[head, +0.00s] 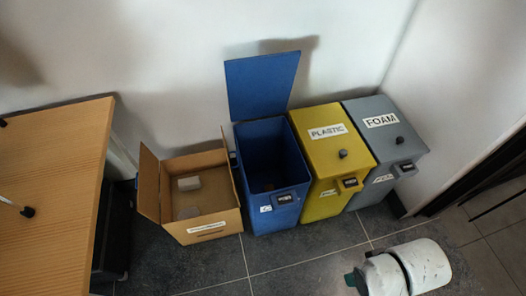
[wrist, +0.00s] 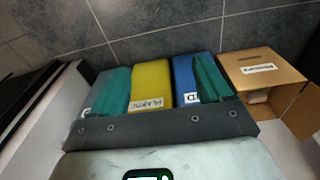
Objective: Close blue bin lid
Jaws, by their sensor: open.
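The blue bin (head: 300,165) stands between the cardboard box and the yellow bin. Its blue lid (head: 262,85) is open, standing upright at the back near the wall. The inside is exposed, with a small brownish thing low down. My gripper (wrist: 162,68) shows in the wrist view with two green fingers spread wide and nothing between them. The blue bin (wrist: 183,72) also shows there, partly hidden by the right finger. In the head view my white arm is at the lower right, in front of the bins and apart from them.
The yellow plastic bin (head: 335,152) and grey foam bin (head: 385,130) stand to the right, lids shut. An open cardboard box (head: 215,215) with items inside is at left. A wooden table (head: 60,180) fills the left edge. Tiled floor (head: 290,262) in front is clear.

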